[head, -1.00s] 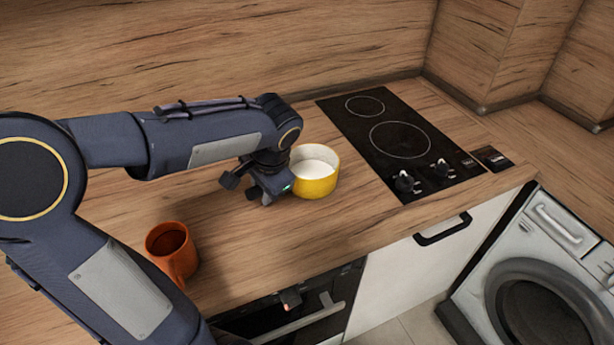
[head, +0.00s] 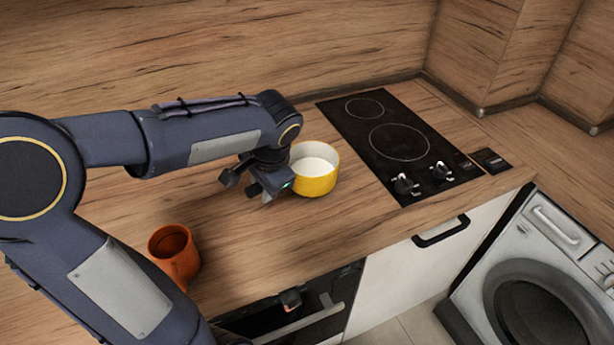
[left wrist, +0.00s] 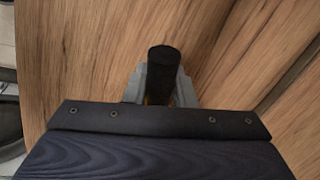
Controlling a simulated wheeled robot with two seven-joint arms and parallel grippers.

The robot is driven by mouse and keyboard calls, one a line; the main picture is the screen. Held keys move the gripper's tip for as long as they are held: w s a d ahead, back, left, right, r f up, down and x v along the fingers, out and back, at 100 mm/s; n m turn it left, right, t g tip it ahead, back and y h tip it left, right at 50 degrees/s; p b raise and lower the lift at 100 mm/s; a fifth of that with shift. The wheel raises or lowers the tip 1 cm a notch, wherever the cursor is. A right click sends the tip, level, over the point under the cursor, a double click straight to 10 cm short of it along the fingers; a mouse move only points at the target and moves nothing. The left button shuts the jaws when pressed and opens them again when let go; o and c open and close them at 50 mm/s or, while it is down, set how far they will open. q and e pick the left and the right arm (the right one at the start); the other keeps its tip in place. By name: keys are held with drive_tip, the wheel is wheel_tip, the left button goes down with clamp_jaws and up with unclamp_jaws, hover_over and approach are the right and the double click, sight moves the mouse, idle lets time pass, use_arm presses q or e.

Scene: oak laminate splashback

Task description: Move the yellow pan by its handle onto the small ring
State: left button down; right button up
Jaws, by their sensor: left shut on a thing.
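The yellow pan (head: 316,181), pale inside, stands on the wooden worktop left of the hob. My left gripper (head: 268,190) is at the pan's left side, shut on its handle. In the left wrist view the dark handle end (left wrist: 163,62) sticks out between the two grey fingers of the gripper (left wrist: 160,88). The pan's body is hidden in that view. The small ring (head: 365,107) is the rear circle on the black hob (head: 381,123), and it is empty. My right gripper is not in view.
A larger ring (head: 400,142) lies in front of the small one, with two knobs (head: 422,177) near the hob's front. An orange mug (head: 174,252) stands at the worktop's front left. The worktop between pan and hob is clear.

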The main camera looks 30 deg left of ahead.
use_arm(q)
drive_tip(key=shift+r+p, duration=1.3)
drive_tip(key=shift+r, duration=0.55)
drive_tip(key=shift+f, duration=0.1)
